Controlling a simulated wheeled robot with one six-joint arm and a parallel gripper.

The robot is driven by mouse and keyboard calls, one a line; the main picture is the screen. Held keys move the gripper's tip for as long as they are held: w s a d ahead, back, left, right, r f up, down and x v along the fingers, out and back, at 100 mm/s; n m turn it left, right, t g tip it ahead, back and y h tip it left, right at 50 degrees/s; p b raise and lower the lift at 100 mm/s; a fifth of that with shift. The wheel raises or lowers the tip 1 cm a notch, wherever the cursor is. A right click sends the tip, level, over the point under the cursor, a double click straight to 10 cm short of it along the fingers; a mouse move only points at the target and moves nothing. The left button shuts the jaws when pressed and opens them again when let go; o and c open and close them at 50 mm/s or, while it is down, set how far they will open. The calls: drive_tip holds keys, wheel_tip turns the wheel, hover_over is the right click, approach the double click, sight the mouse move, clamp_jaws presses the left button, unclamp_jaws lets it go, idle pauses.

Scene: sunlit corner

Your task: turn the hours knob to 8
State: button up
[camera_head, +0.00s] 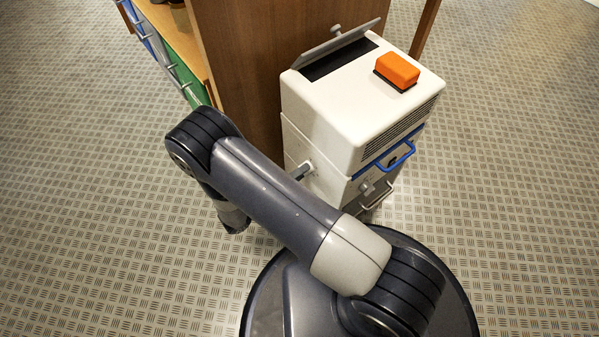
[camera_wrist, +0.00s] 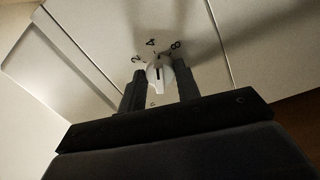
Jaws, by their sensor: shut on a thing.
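The white hours knob (camera_wrist: 160,85) shows in the wrist view on a pale panel (camera_wrist: 85,65), with the marks 2, 4 and 8 around its upper side and a small mark below it. A dark line runs down the knob's face; I cannot tell for sure which mark it points to. My gripper (camera_wrist: 159,69) has one dark finger on each side of the knob and is shut on it.
An orange block (camera_head: 397,69) lies on the machine's top beside a raised grey flap (camera_head: 335,44). A blue handle (camera_head: 398,157) juts from its front. A wooden cabinet (camera_head: 250,60) stands close behind. The patterned floor (camera_head: 520,200) is clear on the right.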

drive_tip(key=m, duration=0.7)
drive_tip(key=shift+f+g, duration=0.1)
drive_tip(key=shift+g, duration=0.2)
drive_tip(key=shift+m, duration=0.3)
drive_tip(key=o, duration=1)
drive_tip(key=p+v, duration=0.2)
drive_tip(key=v, duration=0.8)
drive_tip(key=shift+s+a+p, duration=0.15)
drive_tip(key=shift+a+p, duration=0.15)
drive_tip(key=shift+a, duration=0.1)
